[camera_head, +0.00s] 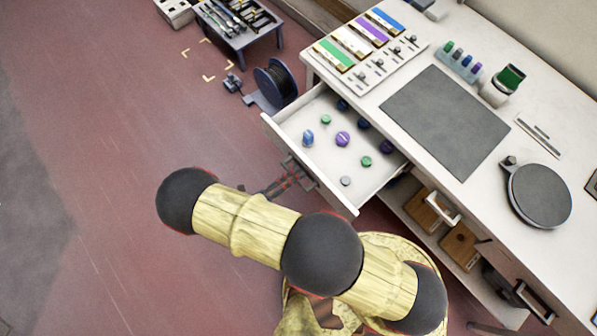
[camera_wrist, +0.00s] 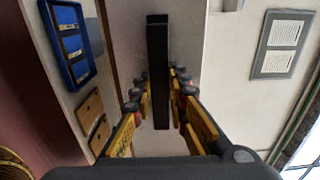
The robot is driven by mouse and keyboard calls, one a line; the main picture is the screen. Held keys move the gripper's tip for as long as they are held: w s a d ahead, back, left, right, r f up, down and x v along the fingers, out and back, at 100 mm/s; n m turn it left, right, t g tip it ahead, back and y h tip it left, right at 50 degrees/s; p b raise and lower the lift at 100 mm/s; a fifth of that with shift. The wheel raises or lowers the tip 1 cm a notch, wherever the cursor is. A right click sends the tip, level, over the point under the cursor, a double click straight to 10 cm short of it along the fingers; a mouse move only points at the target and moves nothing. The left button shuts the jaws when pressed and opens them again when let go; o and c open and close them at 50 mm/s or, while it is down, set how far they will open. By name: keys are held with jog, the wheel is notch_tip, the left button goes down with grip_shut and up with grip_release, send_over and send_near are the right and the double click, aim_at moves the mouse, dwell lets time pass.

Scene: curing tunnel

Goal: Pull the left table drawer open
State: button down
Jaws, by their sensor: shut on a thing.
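The left table drawer (camera_head: 318,170) stands pulled out from the white table (camera_head: 412,165), with its inside in plain view. Several small blue, green, purple and grey knob-like pieces lie in it. My gripper (camera_head: 289,172) is at the drawer's front, partly hidden behind my arm in the head view. In the wrist view my gripper (camera_wrist: 158,88) has its fingers on both sides of a dark bar, the drawer handle (camera_wrist: 157,60), and is shut on it. The handle is hard to make out in the head view.
A cable spool (camera_head: 275,84) and a small tool-laden table (camera_head: 238,28) stand beyond the drawer. A dark mat (camera_head: 445,122) and a round black plate (camera_head: 539,193) lie on the tabletop. A shelf below holds wooden boxes (camera_head: 461,246). Red floor at left is clear.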

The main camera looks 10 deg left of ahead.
jog(key=shift+s+a+f, duration=0.1)
jog(key=shift+s, duration=0.05)
jog(key=c, duration=1.7)
grip_release()
